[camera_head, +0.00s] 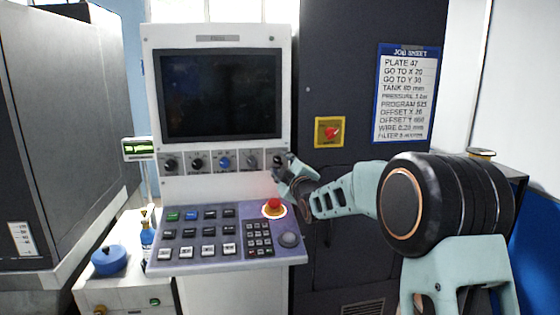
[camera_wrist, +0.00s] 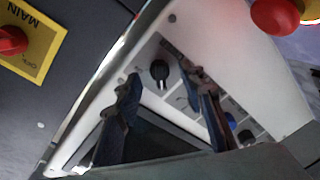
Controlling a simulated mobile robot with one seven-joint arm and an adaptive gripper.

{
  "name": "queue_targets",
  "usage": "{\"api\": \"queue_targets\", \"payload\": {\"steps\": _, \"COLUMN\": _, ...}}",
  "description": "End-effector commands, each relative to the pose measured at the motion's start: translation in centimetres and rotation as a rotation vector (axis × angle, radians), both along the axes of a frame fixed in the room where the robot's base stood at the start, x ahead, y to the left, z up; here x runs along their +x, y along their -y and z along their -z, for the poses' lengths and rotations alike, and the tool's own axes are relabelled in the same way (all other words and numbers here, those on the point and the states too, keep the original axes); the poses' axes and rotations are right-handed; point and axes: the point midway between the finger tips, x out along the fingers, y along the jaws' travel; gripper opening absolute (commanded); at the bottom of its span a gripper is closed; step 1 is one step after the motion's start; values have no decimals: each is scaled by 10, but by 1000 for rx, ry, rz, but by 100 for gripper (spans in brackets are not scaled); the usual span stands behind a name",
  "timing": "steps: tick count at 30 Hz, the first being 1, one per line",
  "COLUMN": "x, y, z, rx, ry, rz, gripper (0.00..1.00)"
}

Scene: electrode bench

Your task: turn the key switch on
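A row of rotary switches runs under the console's dark screen. Its right-end black switch (camera_head: 278,160) also shows in the wrist view (camera_wrist: 159,72), round with a pale mark. No key is clearly visible, and I cannot tell which control is the key switch. My gripper (camera_head: 284,168) is at the right end of this row. In the wrist view my gripper (camera_wrist: 165,82) is open, its two dark fingers apart, with the right-end switch appearing between their tips. I see no clear contact. The right finger hides part of the row near the blue knob (camera_wrist: 231,121).
A red main switch on a yellow plate (camera_head: 319,142) is on the dark cabinet to the right. A red emergency stop (camera_head: 273,206) sits on the keypad panel (camera_head: 185,265) below my gripper. A blue roll (camera_head: 109,261) and a bottle (camera_head: 147,238) stand at left.

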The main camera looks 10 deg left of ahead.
Motion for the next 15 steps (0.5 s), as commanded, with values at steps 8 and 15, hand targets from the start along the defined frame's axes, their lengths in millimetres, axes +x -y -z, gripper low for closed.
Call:
{"api": "queue_targets", "payload": {"steps": 8, "x": 16, "y": -6, "z": 0, "rx": 0, "ry": -1, "rz": 1, "gripper": 37}}
{"api": "queue_targets", "payload": {"steps": 15, "x": 17, "y": -6, "z": 0, "rx": 0, "ry": 0, "rz": 1, "gripper": 37}}
